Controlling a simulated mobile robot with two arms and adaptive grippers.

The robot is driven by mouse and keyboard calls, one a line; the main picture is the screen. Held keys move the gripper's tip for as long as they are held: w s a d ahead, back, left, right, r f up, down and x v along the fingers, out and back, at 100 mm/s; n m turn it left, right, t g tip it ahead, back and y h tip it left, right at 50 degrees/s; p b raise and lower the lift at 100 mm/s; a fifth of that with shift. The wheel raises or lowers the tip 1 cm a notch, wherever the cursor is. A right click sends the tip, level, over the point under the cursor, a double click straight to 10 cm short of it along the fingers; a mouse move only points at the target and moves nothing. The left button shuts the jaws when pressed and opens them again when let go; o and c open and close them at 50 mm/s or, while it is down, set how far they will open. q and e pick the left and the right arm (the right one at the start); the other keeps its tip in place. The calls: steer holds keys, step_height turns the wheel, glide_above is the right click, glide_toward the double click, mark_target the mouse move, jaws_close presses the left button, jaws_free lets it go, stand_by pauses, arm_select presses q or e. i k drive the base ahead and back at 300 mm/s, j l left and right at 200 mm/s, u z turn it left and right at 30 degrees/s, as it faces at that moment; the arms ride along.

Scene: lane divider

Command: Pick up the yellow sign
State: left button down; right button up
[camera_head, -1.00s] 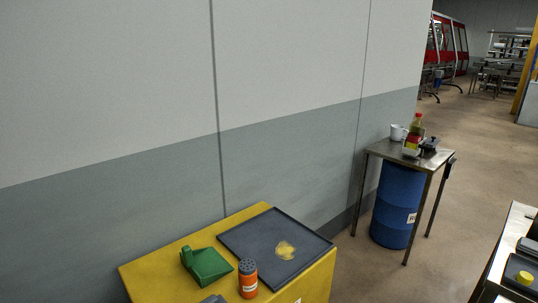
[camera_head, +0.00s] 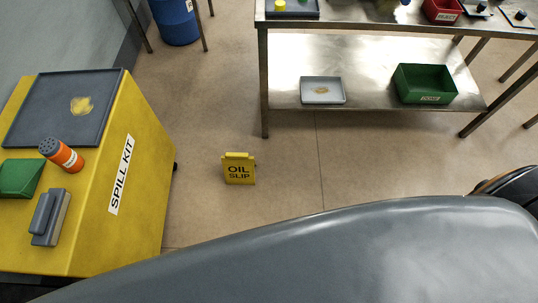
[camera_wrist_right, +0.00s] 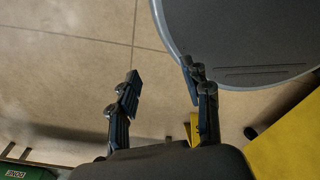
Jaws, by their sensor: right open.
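The yellow sign (camera_head: 238,169), marked OIL SLIP, stands upright on the floor in the head view, between the spill kit cabinet and the steel table. A small yellow piece (camera_wrist_right: 194,127) shows behind a finger in the right wrist view; it is probably the sign, mostly hidden. My right gripper (camera_wrist_right: 162,85) is open with nothing between its fingertips, and bare floor shows through the gap. My left gripper is in neither view.
The yellow spill kit cabinet (camera_head: 142,190) stands at the left with a grey tray (camera_head: 50,105), orange canister (camera_head: 62,154) and green scoop (camera_head: 18,178) on top. A steel table (camera_head: 375,108) has a white tray (camera_head: 322,90) and green bin (camera_head: 424,84) on its lower shelf. Floor around the sign is clear.

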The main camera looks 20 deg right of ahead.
mark_target(238, 167)
steer(key=i+l+u, duration=0.15)
steer(key=l, duration=0.75)
steer(key=l+u, duration=0.2)
steer(key=l, duration=0.65)
steer(key=l+u, duration=0.15)
steer(key=l, duration=0.75)
steer(key=l+u, duration=0.15)
steer(key=l, duration=0.75)
steer(key=k+l+u, duration=0.2)
steer(key=l, duration=0.7)
steer(key=i, duration=0.1)
